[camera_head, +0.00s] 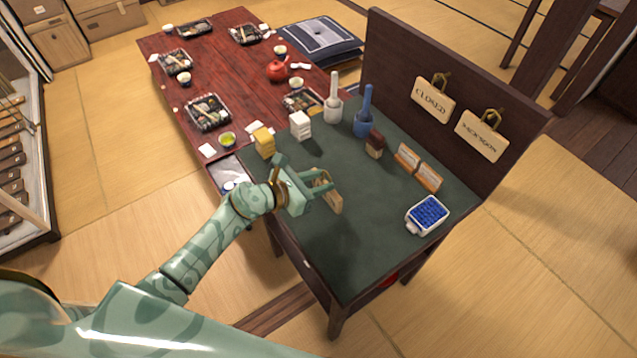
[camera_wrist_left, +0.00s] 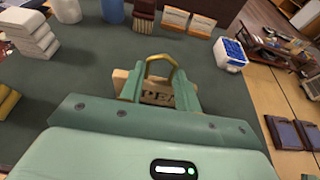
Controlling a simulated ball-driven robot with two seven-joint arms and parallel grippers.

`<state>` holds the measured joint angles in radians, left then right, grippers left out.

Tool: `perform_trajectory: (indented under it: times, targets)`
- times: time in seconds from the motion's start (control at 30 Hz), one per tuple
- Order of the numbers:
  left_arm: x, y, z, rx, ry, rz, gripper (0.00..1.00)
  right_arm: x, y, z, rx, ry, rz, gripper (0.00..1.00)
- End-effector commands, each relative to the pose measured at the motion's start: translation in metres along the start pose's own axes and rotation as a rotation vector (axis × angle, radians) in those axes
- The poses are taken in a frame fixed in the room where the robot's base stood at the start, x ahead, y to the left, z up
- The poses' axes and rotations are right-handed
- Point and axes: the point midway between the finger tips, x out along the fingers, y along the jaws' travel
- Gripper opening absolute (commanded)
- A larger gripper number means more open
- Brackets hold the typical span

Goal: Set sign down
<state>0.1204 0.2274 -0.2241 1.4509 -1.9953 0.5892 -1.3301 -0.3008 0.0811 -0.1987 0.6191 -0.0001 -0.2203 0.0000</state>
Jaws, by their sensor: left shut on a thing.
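My left gripper (camera_head: 318,184) is shut on a small wooden sign (camera_head: 331,201) over the green top of the side table (camera_head: 350,255). In the left wrist view the sign (camera_wrist_left: 158,92) shows dark letters, partly hidden by the fingers, and a brass handle (camera_wrist_left: 160,62) arching above it. I cannot tell whether the sign touches the tabletop. Two more signs hang on the dark upright board: one reads CLOSED (camera_head: 433,99), and another (camera_head: 481,134) hangs to its right. My right gripper is not in view.
On the green top stand white stacked blocks (camera_head: 300,125), yellow blocks (camera_head: 263,141), a blue container (camera_head: 364,118), a brown brush (camera_head: 375,143), two small wooden cards (camera_head: 418,167) and a white tray with blue contents (camera_head: 427,215). The front of the top is clear.

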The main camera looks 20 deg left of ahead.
Motion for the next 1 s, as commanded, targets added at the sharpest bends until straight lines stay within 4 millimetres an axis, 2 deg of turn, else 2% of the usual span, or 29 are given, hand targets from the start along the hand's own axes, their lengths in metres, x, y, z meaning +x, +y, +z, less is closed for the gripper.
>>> perform_trajectory:
  times: [0.27, 0.3, 0.37, 0.73, 0.87, 1.0]
  targets:
    - [0.000, 0.000, -0.002, 0.000, 0.002, -0.001, 0.00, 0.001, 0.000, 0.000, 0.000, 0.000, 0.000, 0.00]
    - [0.000, 0.000, -0.002, -0.001, 0.002, -0.001, 0.38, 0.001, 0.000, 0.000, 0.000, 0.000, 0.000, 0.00]
    - [0.000, 0.000, -0.001, -0.001, 0.001, -0.001, 0.54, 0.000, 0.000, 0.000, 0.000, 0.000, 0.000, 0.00]
    - [-0.006, 0.001, 0.002, 0.000, 0.002, 0.001, 0.54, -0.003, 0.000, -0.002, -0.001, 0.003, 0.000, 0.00]
    - [-0.028, 0.001, 0.002, 0.002, 0.003, 0.000, 0.54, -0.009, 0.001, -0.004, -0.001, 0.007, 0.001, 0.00]
    - [-0.063, 0.000, 0.002, 0.003, 0.004, -0.001, 0.54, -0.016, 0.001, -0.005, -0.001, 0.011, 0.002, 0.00]
